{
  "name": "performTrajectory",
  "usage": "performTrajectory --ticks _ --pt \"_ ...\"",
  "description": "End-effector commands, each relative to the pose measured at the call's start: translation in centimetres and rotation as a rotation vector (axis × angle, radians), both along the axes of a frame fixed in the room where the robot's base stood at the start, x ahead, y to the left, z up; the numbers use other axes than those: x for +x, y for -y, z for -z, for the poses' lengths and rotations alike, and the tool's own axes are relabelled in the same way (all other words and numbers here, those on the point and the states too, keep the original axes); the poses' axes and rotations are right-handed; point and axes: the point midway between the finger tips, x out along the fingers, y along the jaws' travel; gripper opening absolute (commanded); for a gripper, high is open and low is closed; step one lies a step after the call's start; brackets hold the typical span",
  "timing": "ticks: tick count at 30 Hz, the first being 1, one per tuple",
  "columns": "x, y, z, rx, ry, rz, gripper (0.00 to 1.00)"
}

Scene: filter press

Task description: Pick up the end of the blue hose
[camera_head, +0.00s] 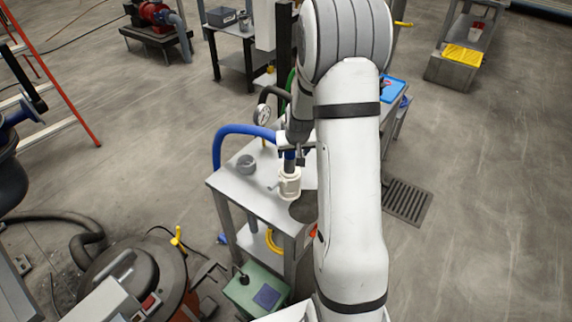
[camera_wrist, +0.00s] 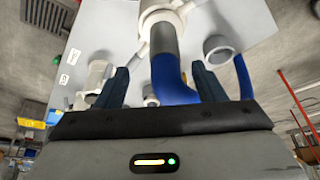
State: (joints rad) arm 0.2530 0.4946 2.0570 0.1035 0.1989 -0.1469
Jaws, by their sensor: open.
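The blue hose (camera_head: 240,130) arches above the grey table (camera_head: 235,182) in the head view. Its end points down, with a grey cuff (camera_wrist: 163,42) at a white valve-like fitting (camera_head: 289,183). I cannot tell whether the cuff is inside the fitting or only in line with it. In the wrist view the blue hose (camera_wrist: 172,82) runs between the two dark fingers of my gripper (camera_wrist: 162,82). The fingers are open, with a gap on both sides of the hose. In the head view my arm partly hides the gripper and the table.
A grey cup (camera_head: 246,166) stands on the table left of the fitting. A pressure gauge (camera_head: 263,115) is behind the hose. A green box (camera_head: 256,290) and a round dark machine (camera_head: 135,285) stand in front. Open floor lies to the right, with a drain grate (camera_head: 408,202).

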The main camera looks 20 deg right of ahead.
Motion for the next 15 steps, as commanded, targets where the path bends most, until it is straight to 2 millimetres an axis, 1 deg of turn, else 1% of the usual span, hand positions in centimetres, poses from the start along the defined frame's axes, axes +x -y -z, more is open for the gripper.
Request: performTrajectory --ticks 5,12,15 --pt "0.6 -0.1 1.1 0.001 -0.002 -0.001 0.63" --pt "1.9 -0.3 3.9 0.001 -0.003 -0.002 0.63" --pt "2.2 -0.2 4.7 0.000 -0.002 -0.003 0.63"
